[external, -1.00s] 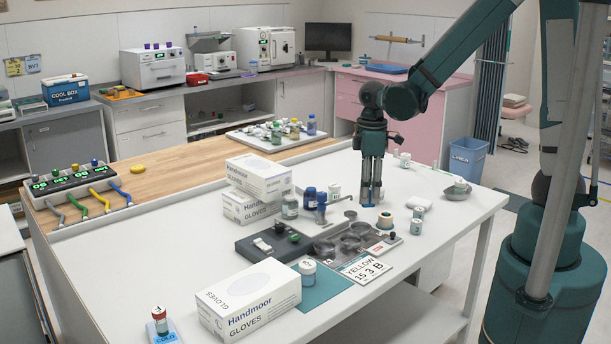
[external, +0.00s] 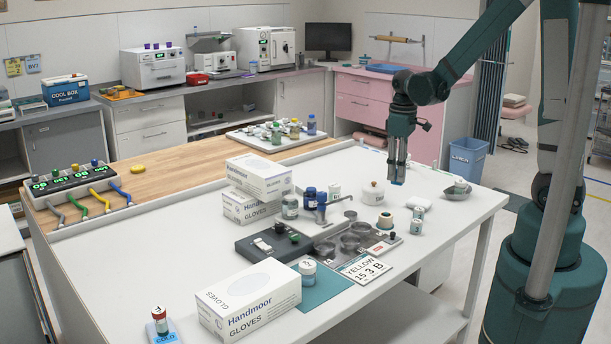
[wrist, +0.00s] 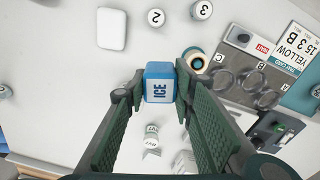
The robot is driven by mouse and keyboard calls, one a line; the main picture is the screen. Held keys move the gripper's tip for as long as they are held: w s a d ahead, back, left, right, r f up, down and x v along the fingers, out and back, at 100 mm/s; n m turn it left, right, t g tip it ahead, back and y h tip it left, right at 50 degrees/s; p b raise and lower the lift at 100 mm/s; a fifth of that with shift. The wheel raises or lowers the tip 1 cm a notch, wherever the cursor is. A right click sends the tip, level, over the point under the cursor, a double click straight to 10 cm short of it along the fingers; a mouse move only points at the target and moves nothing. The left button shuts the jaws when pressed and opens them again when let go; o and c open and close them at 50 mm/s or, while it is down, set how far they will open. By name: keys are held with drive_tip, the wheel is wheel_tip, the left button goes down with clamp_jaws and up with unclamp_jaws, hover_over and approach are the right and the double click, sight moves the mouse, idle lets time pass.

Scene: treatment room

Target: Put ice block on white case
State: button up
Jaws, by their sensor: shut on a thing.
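The ice block (wrist: 158,82) is a small blue-and-white cube marked ICE. My gripper (wrist: 158,92) is shut on it, a finger on each side. In the external view my gripper (external: 397,178) points down, with the block's blue bottom (external: 397,183) showing at its tips, apparently above the table. The white case (wrist: 112,28) is a flat, white, rounded rectangle lying on the table, up and left of the block in the wrist view. In the external view the white case (external: 419,204) lies below and right of my gripper. The block and case are apart.
A white lidded jar (external: 373,194) stands left of my gripper. A grey tray (external: 350,240) with round dishes lies nearer.

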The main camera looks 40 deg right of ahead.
drive_tip(key=s+d+m, duration=0.2)
drive_tip(key=d+m, duration=0.1)
drive_tip(key=d, duration=0.9)
drive_tip(key=shift+r+m, duration=0.35)
drive_tip(key=shift+m, duration=0.05)
hover_over(420, 200)
drive_tip(key=shift+a+f+b, duration=0.1)
drive_tip(key=shift+f+b, duration=0.35)
drive_tip(key=shift+f, duration=2.45)
drive_tip(key=shift+f, duration=0.1)
drive_tip(key=shift+f+b, duration=0.35)
drive_tip(key=shift+f, duration=1.65)
drive_tip(key=shift+f, duration=0.2)
drive_tip(key=o, duration=0.9)
drive_tip(key=shift+r, duration=0.25)
